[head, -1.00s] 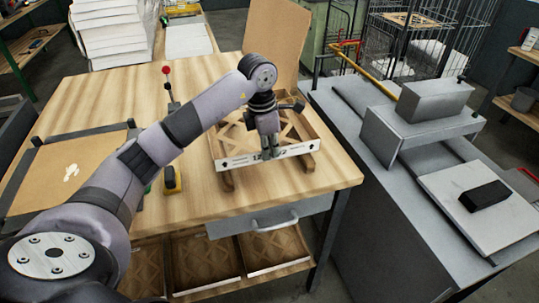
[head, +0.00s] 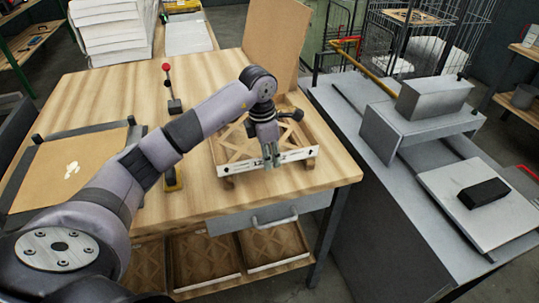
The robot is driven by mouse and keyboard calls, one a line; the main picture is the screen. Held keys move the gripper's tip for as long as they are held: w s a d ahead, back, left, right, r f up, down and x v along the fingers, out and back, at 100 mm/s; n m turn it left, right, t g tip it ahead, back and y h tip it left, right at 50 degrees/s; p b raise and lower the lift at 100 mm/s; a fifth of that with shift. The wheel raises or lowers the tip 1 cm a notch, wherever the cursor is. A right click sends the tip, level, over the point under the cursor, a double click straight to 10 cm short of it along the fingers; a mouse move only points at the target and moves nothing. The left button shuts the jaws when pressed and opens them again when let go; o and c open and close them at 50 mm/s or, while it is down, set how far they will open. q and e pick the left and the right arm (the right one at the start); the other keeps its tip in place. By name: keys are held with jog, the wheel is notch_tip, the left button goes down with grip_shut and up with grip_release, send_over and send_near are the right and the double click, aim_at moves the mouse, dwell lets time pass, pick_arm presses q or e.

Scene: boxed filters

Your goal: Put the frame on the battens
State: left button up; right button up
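The frame (head: 298,154), a shallow tray with a light lattice inside and a white front edge with dark markings, is at the right part of the wooden table. The battens (head: 228,183) show as small wooden ends below its front edge; most of their length is hidden under it. My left gripper (head: 270,163) points down at the middle of the frame's front edge, its fingertips at that edge. My arm hides part of the frame, and I cannot tell whether the fingers are closed on it. My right gripper is not in view.
A brown board (head: 277,38) stands upright behind the frame. A cardboard sheet (head: 68,166) lies in a dark fixture at the left. A red-knobbed lever (head: 169,88) stands on the table. A grey bench with a machine (head: 430,100) is at the right.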

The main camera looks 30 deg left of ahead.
pick_arm(q)
jog(key=shift+r, duration=0.1)
jog(key=shift+r, duration=0.2)
notch_tip(320, 180, up, 12)
jog(key=s+b, duration=0.1)
jog(key=shift+a+f+b, duration=0.2)
jog(key=shift+a+b, duration=0.2)
jog(key=shift+s, duration=0.1)
